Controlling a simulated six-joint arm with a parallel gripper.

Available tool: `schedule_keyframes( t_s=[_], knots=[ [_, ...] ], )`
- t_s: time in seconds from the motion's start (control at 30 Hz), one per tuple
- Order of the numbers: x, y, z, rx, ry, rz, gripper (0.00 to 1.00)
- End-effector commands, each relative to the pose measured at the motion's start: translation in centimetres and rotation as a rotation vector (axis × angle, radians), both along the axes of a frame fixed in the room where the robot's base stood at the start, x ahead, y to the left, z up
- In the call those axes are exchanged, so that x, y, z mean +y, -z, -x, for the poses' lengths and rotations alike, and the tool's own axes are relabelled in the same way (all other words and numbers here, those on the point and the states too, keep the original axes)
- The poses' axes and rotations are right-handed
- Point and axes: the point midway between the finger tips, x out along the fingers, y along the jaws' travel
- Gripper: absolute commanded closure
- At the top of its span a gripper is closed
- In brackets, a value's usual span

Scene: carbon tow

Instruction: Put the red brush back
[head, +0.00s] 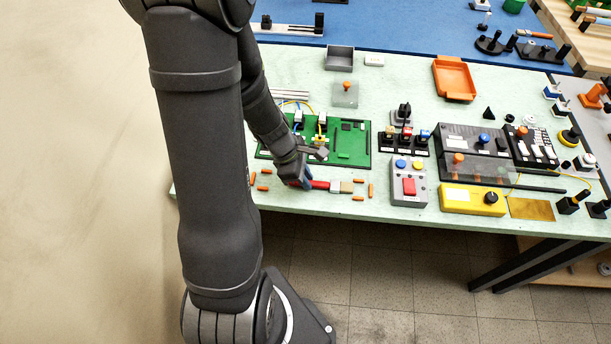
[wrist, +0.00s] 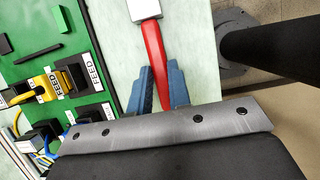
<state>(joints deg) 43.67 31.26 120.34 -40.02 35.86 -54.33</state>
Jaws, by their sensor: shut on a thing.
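The red brush (head: 321,185) is at the front edge of the pale green table, level, with its metal ferrule and tan bristles pointing right in the head view. In the wrist view its red handle (wrist: 153,50) runs up from between the fingers to the ferrule; the bristles are out of frame. My gripper (head: 306,180) is shut on the handle, and its blue fingers (wrist: 160,88) lie on either side of it. Short orange pegs (head: 371,190) stand near both ends of the brush. I cannot tell whether the brush touches the table.
A green circuit board (head: 350,147) with plugs and cables lies just behind my gripper. A grey button box (head: 409,187) and a yellow box (head: 471,199) stand to the right. The table's front edge is close to the brush.

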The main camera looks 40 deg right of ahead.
Motion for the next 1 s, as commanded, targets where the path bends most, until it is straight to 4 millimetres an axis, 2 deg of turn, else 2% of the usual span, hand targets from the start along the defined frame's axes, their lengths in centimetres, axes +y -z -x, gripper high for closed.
schedule_keyframes(
  t_s=[0.33,0.37,0.47,0.8,1.0],
  knots=[
    [0.0,0.3,0.0,0.000,0.001,0.000,1.00],
    [0.0,0.3,0.0,0.000,0.001,0.000,0.79],
    [0.0,0.3,0.0,0.000,0.001,0.000,0.61],
    [0.0,0.1,0.0,-0.001,0.001,0.001,0.61],
    [0.4,-1.8,-0.6,-0.002,-0.002,0.005,0.61]
  ],
)
